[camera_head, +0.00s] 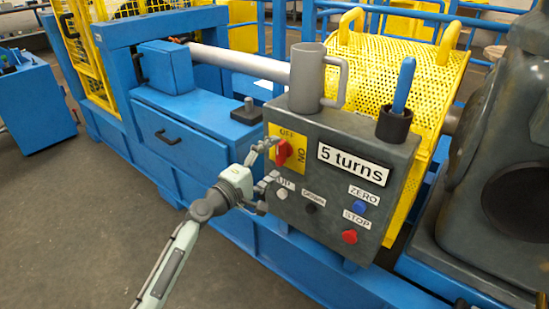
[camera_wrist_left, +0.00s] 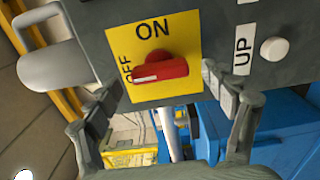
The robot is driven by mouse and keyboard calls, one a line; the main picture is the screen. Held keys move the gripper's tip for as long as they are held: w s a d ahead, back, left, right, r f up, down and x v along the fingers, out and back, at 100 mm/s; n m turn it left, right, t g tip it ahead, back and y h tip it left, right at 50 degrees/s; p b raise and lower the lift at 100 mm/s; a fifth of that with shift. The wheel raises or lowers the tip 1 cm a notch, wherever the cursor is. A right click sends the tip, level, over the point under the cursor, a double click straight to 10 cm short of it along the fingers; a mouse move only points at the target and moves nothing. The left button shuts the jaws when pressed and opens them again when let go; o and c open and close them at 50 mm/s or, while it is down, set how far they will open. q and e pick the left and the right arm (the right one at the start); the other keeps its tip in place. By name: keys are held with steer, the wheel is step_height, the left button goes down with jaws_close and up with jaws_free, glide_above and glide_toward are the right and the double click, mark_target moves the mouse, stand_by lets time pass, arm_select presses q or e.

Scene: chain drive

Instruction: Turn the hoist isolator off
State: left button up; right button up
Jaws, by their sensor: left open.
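The hoist isolator is a red rotary knob (camera_head: 283,152) on a yellow plate (camera_head: 301,138) at the upper left of the grey control box. In the left wrist view the knob (camera_wrist_left: 160,70) lies across the plate, its white-marked end at the OFF label; ON is at the plate's top there. My left gripper (camera_head: 266,167) is open in front of the box. In the left wrist view its fingers (camera_wrist_left: 163,84) stand either side of the knob, with gaps, and hold nothing. My right gripper is not in view.
The grey box (camera_head: 330,232) also bears a white UP button (camera_head: 282,194), a black DOWN button (camera_head: 311,208), blue ZERO (camera_head: 360,207) and red STOP (camera_head: 349,236). A grey mug (camera_head: 306,80) and a black holder (camera_head: 394,124) with a blue-handled tool stand on top.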

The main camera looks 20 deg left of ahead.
arm_select(q)
steer(key=v, duration=1.1)
steer(key=shift+s, duration=0.1)
steer(key=s+d+f+m+g+y, duration=0.1)
steer(key=s+f+m+g, duration=0.35)
steer(key=f, duration=0.75)
steer(key=s+d+f+m+g+y, duration=0.15)
steer(key=s+f+m+g, duration=0.3)
steer(key=f, duration=0.85)
steer(key=s+a+f+m+g+y, duration=0.2)
steer(key=s+f+m, duration=0.1)
steer(key=s+f, duration=0.4)
steer(key=s+a+f+m+g+y, duration=0.3)
steer(key=s+f+m, duration=0.1)
steer(key=s+f, duration=0.3)
steer(key=shift+s+a, duration=0.15)
steer(key=shift+s, duration=0.95)
